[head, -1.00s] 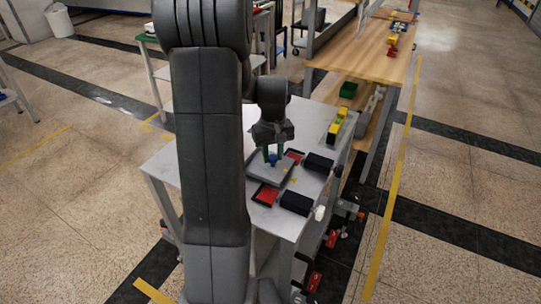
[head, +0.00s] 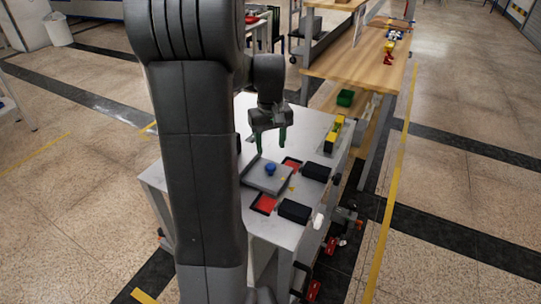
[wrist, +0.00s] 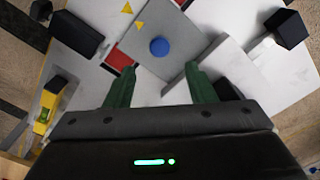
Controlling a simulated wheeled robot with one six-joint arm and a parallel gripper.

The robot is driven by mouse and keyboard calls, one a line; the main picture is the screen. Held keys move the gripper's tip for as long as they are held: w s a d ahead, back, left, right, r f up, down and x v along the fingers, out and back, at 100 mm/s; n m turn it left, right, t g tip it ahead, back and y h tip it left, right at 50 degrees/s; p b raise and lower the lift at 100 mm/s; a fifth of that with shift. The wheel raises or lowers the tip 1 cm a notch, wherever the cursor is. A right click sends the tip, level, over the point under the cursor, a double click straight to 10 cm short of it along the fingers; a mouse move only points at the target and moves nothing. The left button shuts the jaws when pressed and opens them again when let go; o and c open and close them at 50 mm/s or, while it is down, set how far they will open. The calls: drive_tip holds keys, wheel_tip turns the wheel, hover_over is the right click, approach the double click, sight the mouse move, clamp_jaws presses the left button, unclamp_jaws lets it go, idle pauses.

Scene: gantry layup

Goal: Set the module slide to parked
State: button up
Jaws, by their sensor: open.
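The module slide appears to be a flat grey plate (head: 256,182) with a round blue knob (head: 270,169) on top, on the light table. Red patches show at its far right side (head: 292,163) and near side (head: 264,203). In the wrist view the blue knob (wrist: 159,47) stands on the grey plate (wrist: 150,27), beyond the fingertips. Small yellow triangles (wrist: 127,8) mark the surface near the plate's edge. My gripper (head: 272,150) is open and empty, with green fingers above and behind the knob, apart from it. It also shows in the wrist view (wrist: 158,76).
Two black blocks, one farther (head: 317,171) and one nearer (head: 294,211), lie right of the plate. A yellow-and-black item (head: 332,142) is near the table's back right edge. A wooden bench (head: 350,70) stands behind. The table (head: 262,110) is clear behind my gripper.

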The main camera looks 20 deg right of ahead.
wheel_tip(320, 180, up, 6)
hover_over(268, 169)
drive_tip(key=d, duration=0.1)
drive_tip(key=shift+w, duration=0.45)
drive_tip(key=shift+f, duration=0.1)
wheel_tip(268, 169, down, 13)
drive_tip(key=shift+f, duration=0.2)
drive_tip(key=shift+s+f+b, duration=0.1)
drive_tip(key=shift+f+b, duration=0.2)
drive_tip(key=shift+s+a+r, duration=0.15)
drive_tip(key=shift+s+a, duration=0.2)
drive_tip(key=shift+a, duration=0.1)
